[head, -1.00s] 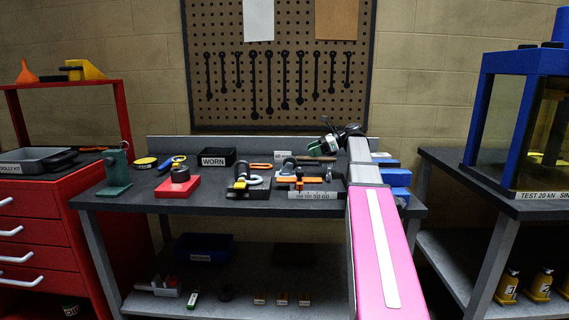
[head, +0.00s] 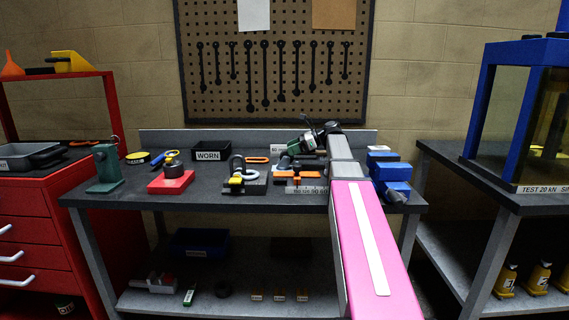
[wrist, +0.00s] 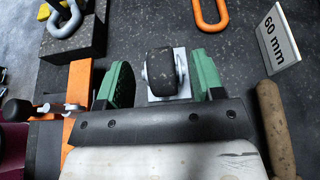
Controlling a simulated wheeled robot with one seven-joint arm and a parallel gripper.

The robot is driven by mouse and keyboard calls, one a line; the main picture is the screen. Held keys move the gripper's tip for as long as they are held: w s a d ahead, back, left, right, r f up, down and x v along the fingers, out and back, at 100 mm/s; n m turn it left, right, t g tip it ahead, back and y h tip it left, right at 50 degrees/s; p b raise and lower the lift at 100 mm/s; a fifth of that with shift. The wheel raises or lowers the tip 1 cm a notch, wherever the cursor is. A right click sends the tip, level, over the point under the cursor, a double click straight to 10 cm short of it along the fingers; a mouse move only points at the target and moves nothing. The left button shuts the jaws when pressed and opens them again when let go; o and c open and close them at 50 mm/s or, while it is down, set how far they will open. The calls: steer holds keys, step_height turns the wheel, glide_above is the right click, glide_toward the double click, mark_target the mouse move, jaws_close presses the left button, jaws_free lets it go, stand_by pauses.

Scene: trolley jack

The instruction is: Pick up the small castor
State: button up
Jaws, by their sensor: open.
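The small castor (wrist: 161,71), a dark wheel in a pale metal fork with a light plate, shows in the wrist view. It sits on the dark speckled bench top (wrist: 240,85). My gripper (wrist: 164,62) is open, with one green finger to the left of the castor and one to the right. Narrow gaps show between the castor and both fingers, and I see no grip on it. In the head view my gripper (head: 310,137) is over the back of the bench, right of centre. I cannot make out the castor there.
An orange clamp (wrist: 77,115) lies close left of my gripper in the wrist view. A grey shackle (wrist: 64,20) on a black block is farther left. An orange link (wrist: 210,16), a "60 mm" sign (wrist: 279,40) and a wooden handle (wrist: 273,125) are to the right.

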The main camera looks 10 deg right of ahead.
mark_target(284, 151)
steer(key=x, duration=0.3)
steer(key=shift+a+f, duration=0.2)
steer(key=shift+a, duration=0.1)
steer(key=shift+c, duration=0.3)
jaws_close()
steer(key=shift+r, duration=0.2)
